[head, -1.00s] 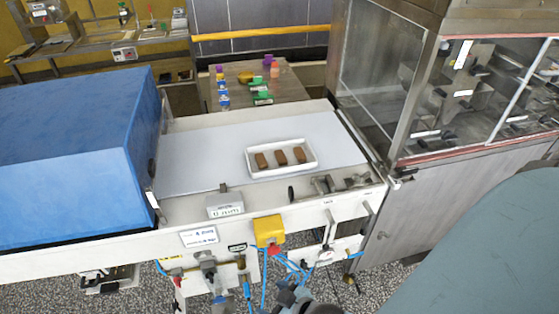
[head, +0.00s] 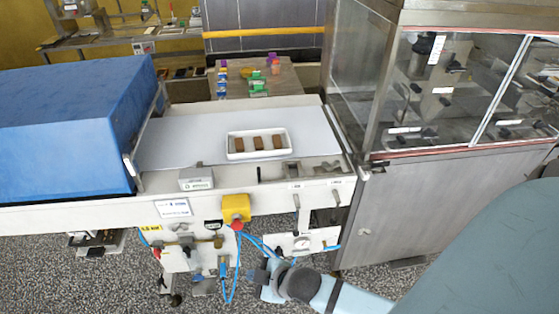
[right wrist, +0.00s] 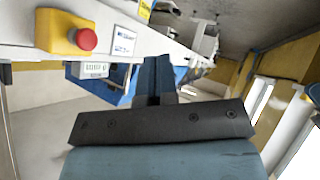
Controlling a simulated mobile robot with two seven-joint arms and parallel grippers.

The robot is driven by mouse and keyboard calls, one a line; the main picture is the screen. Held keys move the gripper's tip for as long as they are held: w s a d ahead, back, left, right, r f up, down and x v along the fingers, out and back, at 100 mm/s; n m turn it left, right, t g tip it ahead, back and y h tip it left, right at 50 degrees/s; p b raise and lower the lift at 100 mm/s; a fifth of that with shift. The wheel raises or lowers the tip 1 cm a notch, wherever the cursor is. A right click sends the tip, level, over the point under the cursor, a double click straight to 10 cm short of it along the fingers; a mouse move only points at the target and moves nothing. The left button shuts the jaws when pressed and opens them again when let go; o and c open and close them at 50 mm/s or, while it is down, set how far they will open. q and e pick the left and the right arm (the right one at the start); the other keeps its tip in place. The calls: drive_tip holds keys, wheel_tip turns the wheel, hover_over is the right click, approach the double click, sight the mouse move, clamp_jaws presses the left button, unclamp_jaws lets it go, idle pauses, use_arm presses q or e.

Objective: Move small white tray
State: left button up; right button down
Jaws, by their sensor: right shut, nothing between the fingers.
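The small white tray (head: 259,156) lies flat on the pale grey belt (head: 190,140) in the head view. It holds 3 brown bars (head: 258,143) in a row. My right gripper (head: 264,273) is low in front of the machine, below and apart from the tray. In the right wrist view my right gripper (right wrist: 156,68) is shut and empty, pointing toward the machine front. The tray does not show in that view. My left gripper is not in view.
A blue cover (head: 60,130) stands left of the belt, and a glass-sided cabinet (head: 450,200) stands right. A yellow box with a red button (head: 236,207) and blue hoses are on the machine front. A table (head: 290,80) with small bottles is behind.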

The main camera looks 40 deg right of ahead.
drive_tip(key=w+d+r+n+b, duration=0.2)
drive_tip(key=w+d+n, duration=0.1)
drive_tip(key=w+n, duration=0.3)
drive_tip(key=n+g+h+b, duration=0.2)
drive_tip(key=n+h+b, duration=0.2)
drive_tip(key=n+h, duration=0.75)
approach(269, 155)
drive_tip(key=s+r+n+y, duration=0.3)
drive_tip(key=s+r, duration=0.1)
drive_tip(key=s, duration=0.2)
drive_tip(key=x, duration=0.9)
drive_tip(key=shift+a+f, duration=0.2)
drive_tip(key=shift+a, duration=0.2)
drive_tip(key=w, duration=0.1)
drive_tip(key=w+d, duration=0.1)
drive_tip(key=w, duration=0.1)
drive_tip(key=shift+d+f, duration=0.2)
drive_tip(key=shift+d, duration=0.05)
drive_tip(key=shift+w+d, duration=0.25)
drive_tip(key=shift+w, duration=0.3)
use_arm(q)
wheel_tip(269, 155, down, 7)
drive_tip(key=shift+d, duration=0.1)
